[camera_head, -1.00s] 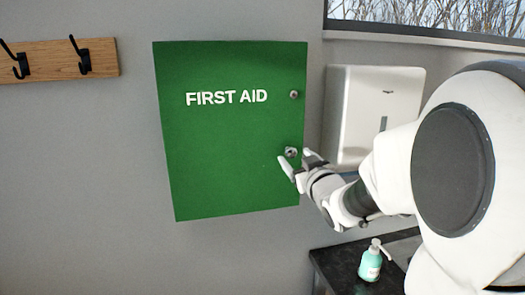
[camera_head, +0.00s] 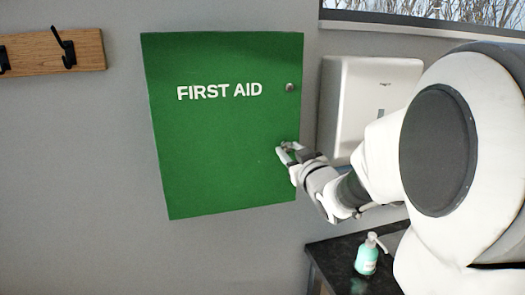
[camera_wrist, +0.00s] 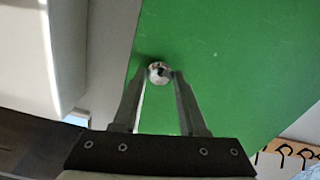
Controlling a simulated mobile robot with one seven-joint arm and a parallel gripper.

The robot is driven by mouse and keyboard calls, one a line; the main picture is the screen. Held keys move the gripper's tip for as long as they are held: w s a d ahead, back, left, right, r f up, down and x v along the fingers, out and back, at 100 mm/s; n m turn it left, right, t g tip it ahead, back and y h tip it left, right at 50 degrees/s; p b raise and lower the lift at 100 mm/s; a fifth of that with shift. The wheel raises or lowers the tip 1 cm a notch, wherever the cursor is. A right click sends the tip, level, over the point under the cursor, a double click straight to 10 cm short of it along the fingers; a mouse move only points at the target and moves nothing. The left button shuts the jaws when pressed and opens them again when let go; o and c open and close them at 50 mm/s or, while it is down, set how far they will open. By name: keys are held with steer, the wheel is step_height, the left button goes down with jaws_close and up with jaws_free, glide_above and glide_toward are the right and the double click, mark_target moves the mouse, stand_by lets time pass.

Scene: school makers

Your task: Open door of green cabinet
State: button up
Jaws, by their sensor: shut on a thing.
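The green cabinet (camera_head: 215,140) marked "FIRST AID" hangs on the grey wall. Its door (camera_wrist: 240,60) looks closed. It has a small round metal knob (camera_head: 291,87) near the upper right edge. A lower knob (camera_wrist: 159,72) shows in the wrist view between the fingertips; in the head view my gripper covers it. My gripper (camera_head: 286,153) is at the door's lower right edge, and its two fingers (camera_wrist: 160,80) are shut on the lower knob.
A white wall dispenser (camera_head: 345,95) is just right of the cabinet, close to my arm. A teal pump bottle (camera_head: 366,258) stands on a dark counter (camera_head: 335,262) below. A wooden rack with black hooks (camera_head: 85,48) is on the left. The wall below the cabinet is clear.

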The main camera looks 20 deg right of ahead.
jaws_close()
stand_by(1.0)
